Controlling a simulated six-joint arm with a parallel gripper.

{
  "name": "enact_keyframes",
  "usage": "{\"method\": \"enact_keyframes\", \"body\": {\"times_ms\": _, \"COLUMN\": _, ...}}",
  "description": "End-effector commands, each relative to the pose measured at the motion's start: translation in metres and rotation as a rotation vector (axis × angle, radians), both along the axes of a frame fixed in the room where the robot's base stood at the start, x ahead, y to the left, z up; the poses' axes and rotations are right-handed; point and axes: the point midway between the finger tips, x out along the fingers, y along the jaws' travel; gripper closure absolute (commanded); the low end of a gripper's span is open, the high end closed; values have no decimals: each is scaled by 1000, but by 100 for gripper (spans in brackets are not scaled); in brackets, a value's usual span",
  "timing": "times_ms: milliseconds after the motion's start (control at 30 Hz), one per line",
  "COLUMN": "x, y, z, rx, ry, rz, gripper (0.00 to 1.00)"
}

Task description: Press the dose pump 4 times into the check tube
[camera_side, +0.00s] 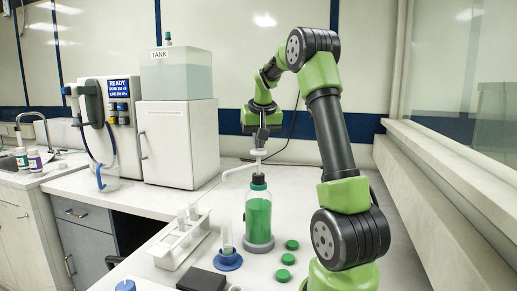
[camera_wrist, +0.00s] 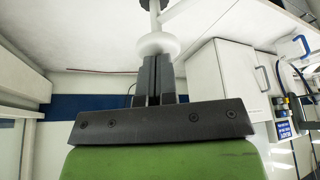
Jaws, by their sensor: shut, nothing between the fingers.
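My gripper (camera_side: 261,146) is shut and empty, pointing down right over the pump head. In the wrist view the fingertips (camera_wrist: 154,58) meet the white disc of the pump head (camera_wrist: 155,44); I cannot tell whether they press it.
A white rack (camera_side: 182,242) with tubes stands left of the bottle. Several green caps (camera_side: 292,244) lie to its right. A dark block (camera_side: 202,280) is at the front. A tank (camera_side: 176,75) on a white cabinet (camera_side: 178,143) stands behind left. A ledge (camera_side: 440,190) bounds the right.

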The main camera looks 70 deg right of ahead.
Motion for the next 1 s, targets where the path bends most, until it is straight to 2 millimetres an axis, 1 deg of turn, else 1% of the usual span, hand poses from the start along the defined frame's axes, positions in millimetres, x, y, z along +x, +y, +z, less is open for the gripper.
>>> {"method": "enact_keyframes", "body": {"times_ms": 600, "x": 0, "y": 0, "z": 37, "rx": -1, "ry": -1, "rz": 0, "gripper": 100}}
{"method": "enact_keyframes", "body": {"times_ms": 733, "x": 0, "y": 0, "z": 41, "rx": 0, "ry": 0, "rz": 0, "gripper": 100}}
{"method": "enact_keyframes", "body": {"times_ms": 1000, "x": 0, "y": 0, "z": 41, "rx": 0, "ry": 0, "rz": 0, "gripper": 100}}
